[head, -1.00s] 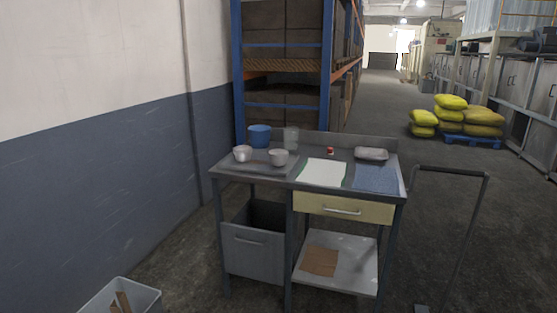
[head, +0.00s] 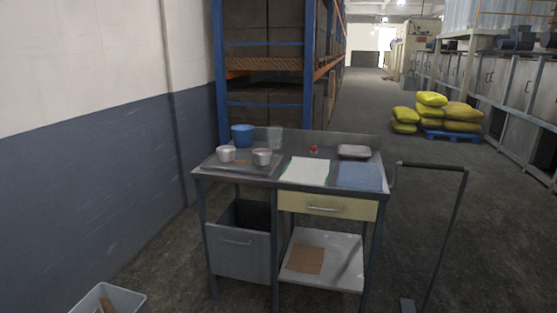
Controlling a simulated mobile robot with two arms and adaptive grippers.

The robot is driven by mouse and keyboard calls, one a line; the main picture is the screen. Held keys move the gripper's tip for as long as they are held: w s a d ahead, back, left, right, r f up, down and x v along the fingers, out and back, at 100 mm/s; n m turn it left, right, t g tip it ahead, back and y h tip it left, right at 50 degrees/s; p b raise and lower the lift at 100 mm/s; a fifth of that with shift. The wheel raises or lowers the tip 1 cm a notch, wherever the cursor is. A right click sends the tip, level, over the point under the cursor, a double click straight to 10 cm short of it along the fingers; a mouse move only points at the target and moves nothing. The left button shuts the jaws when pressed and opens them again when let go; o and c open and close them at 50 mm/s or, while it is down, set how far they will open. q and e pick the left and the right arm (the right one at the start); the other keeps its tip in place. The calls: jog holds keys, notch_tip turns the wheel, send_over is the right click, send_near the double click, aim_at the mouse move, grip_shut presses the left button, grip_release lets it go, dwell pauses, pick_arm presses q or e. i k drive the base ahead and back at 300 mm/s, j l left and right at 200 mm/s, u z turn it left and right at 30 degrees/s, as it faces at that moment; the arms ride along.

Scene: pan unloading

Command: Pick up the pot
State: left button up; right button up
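A blue pot-like vessel (head: 242,135) stands at the back left of the metal workbench (head: 230,178). In front of it are two small white bowls, one at the left (head: 226,154) and one at the right (head: 262,157), on a grey tray (head: 243,168). A clear container (head: 275,139) stands to the right of the blue vessel. I cannot tell for certain which of these is the pot. Neither of my grippers shows in the head view.
White paper (head: 306,171), a blue cloth (head: 360,176), a small red-topped item (head: 314,149) and a metal pan (head: 354,152) lie on the bench. A grey bin (head: 110,298) stands at lower left, a cart handle (head: 432,167) at right.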

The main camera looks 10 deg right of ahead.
aim_at(262, 157)
jog(key=i+j+z, duration=0.2)
jog(key=i+z, duration=0.2)
jog(key=i+j+z, duration=0.35)
